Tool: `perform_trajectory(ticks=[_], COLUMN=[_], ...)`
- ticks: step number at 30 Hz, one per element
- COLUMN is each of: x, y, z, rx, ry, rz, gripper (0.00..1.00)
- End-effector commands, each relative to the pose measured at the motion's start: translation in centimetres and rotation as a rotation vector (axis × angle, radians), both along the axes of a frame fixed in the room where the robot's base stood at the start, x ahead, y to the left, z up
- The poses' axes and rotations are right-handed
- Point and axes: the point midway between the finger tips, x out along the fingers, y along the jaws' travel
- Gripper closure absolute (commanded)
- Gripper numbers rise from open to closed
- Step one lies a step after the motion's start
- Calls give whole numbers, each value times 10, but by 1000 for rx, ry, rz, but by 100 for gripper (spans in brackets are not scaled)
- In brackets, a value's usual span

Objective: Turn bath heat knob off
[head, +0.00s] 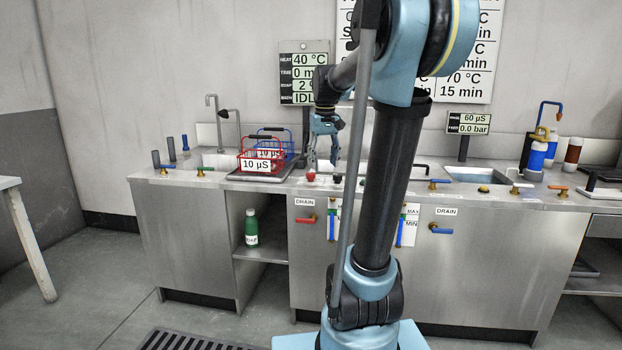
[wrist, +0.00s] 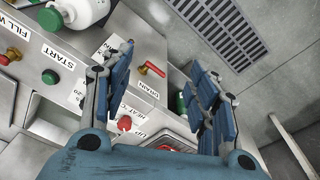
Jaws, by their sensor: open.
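The bath heat knob (wrist: 124,123) appears to be the small round red knob beside a partly hidden label in the wrist view, near the base of the left finger. A red knob on the counter also shows in the head view (head: 311,176). My gripper (head: 324,163) is above the counter near that knob, fingers pointing down. In the wrist view my gripper (wrist: 161,57) is open and empty, its two blue fingers wide apart. The knob is not gripped, and its setting cannot be read. The wall display (head: 303,75) reads heat 40 °C and IDLE.
A green START button (wrist: 49,76) and a red drain lever (wrist: 153,68) show in the wrist view. Red and blue wire baskets (head: 262,155) stand left of the gripper in the head view. A green bottle (head: 251,228) is on the shelf below. My arm hides part of the counter.

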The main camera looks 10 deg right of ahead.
Motion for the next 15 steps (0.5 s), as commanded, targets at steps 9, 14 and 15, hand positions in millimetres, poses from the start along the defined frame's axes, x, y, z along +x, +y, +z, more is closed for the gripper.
perform_trajectory(ticks=[9, 14, 15], x=[107, 160, 172], y=[0, 0, 0], z=[29, 35, 35], rx=[-4, -5, -5], ry=[33, 49, 54], rz=[46, 70, 75], gripper=[46, 46, 46])
